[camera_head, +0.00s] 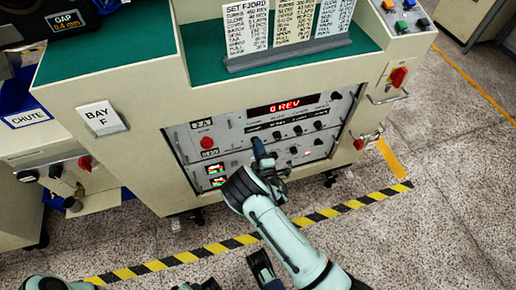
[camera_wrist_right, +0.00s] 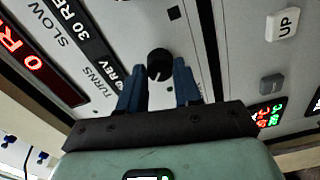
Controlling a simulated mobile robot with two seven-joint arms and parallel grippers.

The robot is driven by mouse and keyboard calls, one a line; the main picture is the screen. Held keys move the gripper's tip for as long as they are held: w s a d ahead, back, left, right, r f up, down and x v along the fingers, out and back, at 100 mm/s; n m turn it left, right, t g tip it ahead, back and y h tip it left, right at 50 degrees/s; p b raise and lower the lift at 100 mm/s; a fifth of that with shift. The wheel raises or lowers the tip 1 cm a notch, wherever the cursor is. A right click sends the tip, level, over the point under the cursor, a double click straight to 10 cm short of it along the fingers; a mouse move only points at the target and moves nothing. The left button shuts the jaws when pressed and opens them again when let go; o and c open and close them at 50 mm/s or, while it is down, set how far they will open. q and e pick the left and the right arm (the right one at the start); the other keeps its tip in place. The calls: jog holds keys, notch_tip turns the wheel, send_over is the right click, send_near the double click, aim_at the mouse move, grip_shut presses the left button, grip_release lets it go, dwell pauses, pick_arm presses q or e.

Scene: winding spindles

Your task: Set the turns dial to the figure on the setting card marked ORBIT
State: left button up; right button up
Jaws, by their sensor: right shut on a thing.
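The black turns dial (camera_wrist_right: 159,64) sits between the blue fingers of my right gripper (camera_wrist_right: 160,88) in the right wrist view, near the printed word TURNS. The fingers are shut on it. In the head view my right gripper (camera_head: 260,150) reaches the panel below the red display (camera_head: 286,106), which reads 0 REV, and hides the dial. Setting cards stand in a rack on top; the left card (camera_head: 246,25) reads SET FJORD. The headings of the other cards (camera_head: 293,20) are cut off, so I cannot read ORBIT. Dark parts at the bottom edge seem to be my left gripper (camera_head: 262,267).
More black knobs (camera_head: 298,130) sit right of my gripper, and a red button (camera_head: 206,143) to its left. A BAY F sign (camera_head: 101,117) marks the cabinet. Striped tape (camera_head: 245,239) crosses the floor.

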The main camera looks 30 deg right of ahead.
dwell(0.3)
jog(key=o, duration=1)
jog(key=shift+o, duration=0.2)
jog(key=shift+s, duration=0.1)
pick_arm(q)
jog(key=shift+g, duration=0.5)
jog(key=s, duration=0.1)
jog(key=s+d+r+p, duration=0.1)
jog(key=s+r+p, duration=0.1)
jog(key=shift+d+r, duration=0.25)
pick_arm(e)
jog(key=v, duration=1.3)
jog(key=shift+s, duration=0.15)
